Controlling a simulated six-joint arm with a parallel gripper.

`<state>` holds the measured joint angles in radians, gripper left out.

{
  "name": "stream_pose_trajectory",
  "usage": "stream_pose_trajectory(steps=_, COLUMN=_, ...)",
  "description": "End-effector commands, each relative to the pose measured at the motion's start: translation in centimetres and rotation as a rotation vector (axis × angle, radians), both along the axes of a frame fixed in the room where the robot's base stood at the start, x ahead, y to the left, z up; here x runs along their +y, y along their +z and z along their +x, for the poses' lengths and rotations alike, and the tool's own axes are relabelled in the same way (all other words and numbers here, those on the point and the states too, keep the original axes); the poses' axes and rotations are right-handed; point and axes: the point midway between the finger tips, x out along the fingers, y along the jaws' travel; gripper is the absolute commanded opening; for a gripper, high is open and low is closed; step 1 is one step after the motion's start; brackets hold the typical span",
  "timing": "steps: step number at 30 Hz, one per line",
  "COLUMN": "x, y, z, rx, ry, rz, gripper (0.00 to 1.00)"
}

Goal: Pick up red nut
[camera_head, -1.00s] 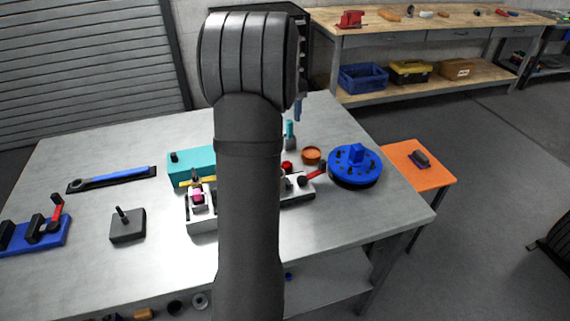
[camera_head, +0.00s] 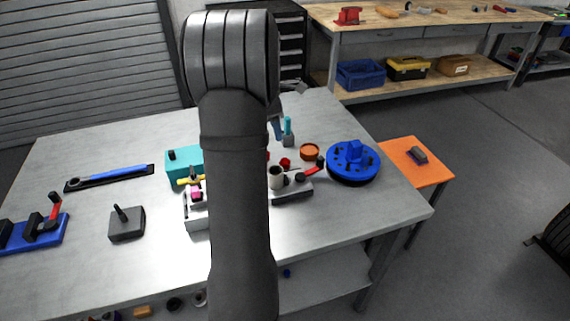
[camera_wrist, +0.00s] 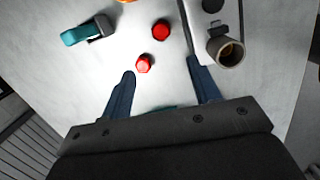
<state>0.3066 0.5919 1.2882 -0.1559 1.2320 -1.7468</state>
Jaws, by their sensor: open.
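Two red nuts show on the grey table in the wrist view: one nearer nut (camera_wrist: 143,63) lies just ahead of the fingertips, between their lines, and a farther nut (camera_wrist: 160,29) lies beyond it. In the head view one red nut (camera_head: 285,162) shows right of my arm, and a second red spot (camera_head: 268,155) is mostly hidden at the arm's edge. My gripper (camera_wrist: 160,73) is open and empty, its two blue fingers apart. In the head view my arm hides most of the gripper.
A grey cup-shaped socket (camera_wrist: 228,52) stands close to the right finger. A teal-handled tool (camera_wrist: 86,32) lies to the left. An orange dish (camera_head: 310,152) and a blue round hub (camera_head: 354,163) stand right of the nuts. A teal box (camera_head: 184,161) stands left of my arm.

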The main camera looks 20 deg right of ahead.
Motion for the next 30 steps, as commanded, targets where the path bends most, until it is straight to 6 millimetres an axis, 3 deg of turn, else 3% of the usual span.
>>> stream_pose_trajectory(steps=3, x=-0.5, y=-2.8, z=-0.1, rx=0.004, ry=-0.002, rz=0.001, gripper=0.56)
stream_pose_trajectory(steps=9, x=-1.0, y=-6.7, z=-0.2, rx=0.003, ry=-0.002, rz=0.001, gripper=0.56)
stream_pose_trajectory(steps=30, x=-2.6, y=-13.4, z=-0.6, rx=0.0, ry=-0.003, rz=0.001, gripper=0.56)
